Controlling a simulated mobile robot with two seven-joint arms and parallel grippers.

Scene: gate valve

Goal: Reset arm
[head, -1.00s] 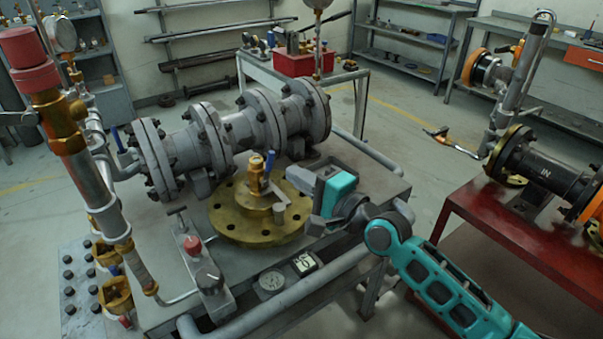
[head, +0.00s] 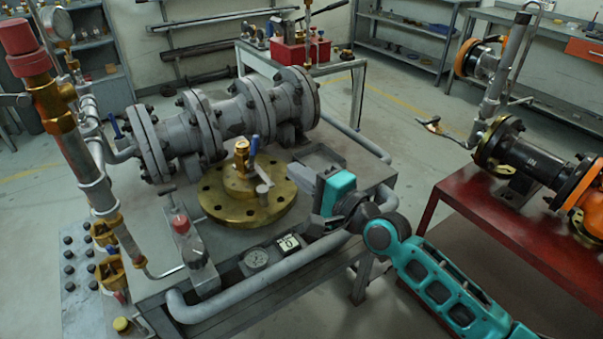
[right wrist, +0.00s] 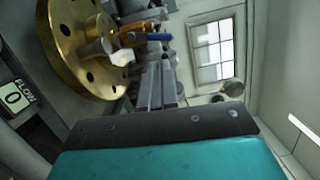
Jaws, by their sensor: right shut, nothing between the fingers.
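My right gripper (head: 308,174) has a teal body and grey fingers. It is over the right side of the workbench, just right of the brass flange (head: 220,207). Its fingers (right wrist: 157,86) are together with nothing between them in the right wrist view. The flange lies flat and carries a small brass valve (head: 241,160) with a blue handle. The flange also shows at upper left in the right wrist view (right wrist: 62,38). The gripper appears apart from the flange and valve. My left gripper is in neither view.
A grey flanged pipe (head: 178,134) runs along the bench behind the flange. A tall pipe with a red cap (head: 22,37) stands at left. A gauge (head: 256,259) and a bent rail (head: 265,277) are at the front. A red table (head: 505,228) stands right, with floor between.

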